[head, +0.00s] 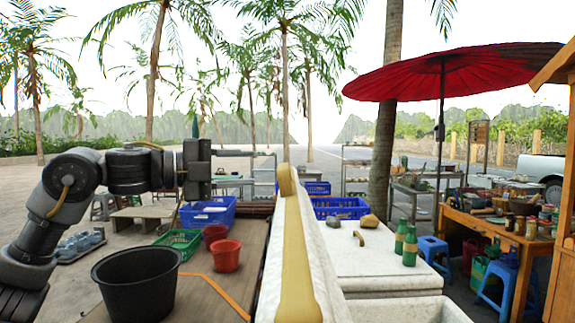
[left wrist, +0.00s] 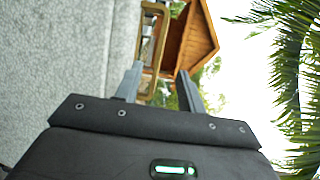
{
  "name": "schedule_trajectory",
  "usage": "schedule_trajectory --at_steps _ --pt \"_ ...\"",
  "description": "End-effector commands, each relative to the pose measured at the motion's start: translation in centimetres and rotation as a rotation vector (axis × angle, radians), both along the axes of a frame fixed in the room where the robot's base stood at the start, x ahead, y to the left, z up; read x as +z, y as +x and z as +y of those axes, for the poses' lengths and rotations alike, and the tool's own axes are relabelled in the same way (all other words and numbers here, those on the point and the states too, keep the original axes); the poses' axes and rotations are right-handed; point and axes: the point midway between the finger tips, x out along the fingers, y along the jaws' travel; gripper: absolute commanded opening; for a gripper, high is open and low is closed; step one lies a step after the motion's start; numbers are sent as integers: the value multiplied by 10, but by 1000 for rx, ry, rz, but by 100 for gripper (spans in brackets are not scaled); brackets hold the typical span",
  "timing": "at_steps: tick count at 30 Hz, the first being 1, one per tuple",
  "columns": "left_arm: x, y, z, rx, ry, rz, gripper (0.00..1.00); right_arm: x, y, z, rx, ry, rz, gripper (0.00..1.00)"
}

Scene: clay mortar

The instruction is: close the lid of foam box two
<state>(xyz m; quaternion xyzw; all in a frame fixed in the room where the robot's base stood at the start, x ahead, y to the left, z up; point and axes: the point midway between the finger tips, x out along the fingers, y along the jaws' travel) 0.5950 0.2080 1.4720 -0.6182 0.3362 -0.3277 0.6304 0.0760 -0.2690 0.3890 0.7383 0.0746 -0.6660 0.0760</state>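A white foam lid (head: 270,285) stands raised on edge in the middle of the head view, with a yellow band (head: 298,270) along it. It seems to belong to a foam box (head: 405,309) at the bottom right, mostly cut off by the frame. My left gripper (head: 250,167) is left of the lid's far end, its fingers pointing right towards it; contact cannot be told. A grey speckled surface, probably the lid, fills the left there. My right gripper is not in view.
On the left are a black bucket (head: 137,285), red pots (head: 226,255) and blue crates (head: 207,213). A wooden stall (head: 500,240) stands at the right.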

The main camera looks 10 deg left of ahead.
Motion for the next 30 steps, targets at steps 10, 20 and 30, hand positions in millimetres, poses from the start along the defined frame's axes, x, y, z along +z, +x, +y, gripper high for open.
schedule_trajectory --at_steps 10,20,30 --pt "2 35 -55 -4 1 3 40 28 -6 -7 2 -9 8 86" --pt "-1 49 -74 0 -1 1 40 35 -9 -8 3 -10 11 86" --pt "-2 49 -74 0 -1 1 25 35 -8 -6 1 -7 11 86"
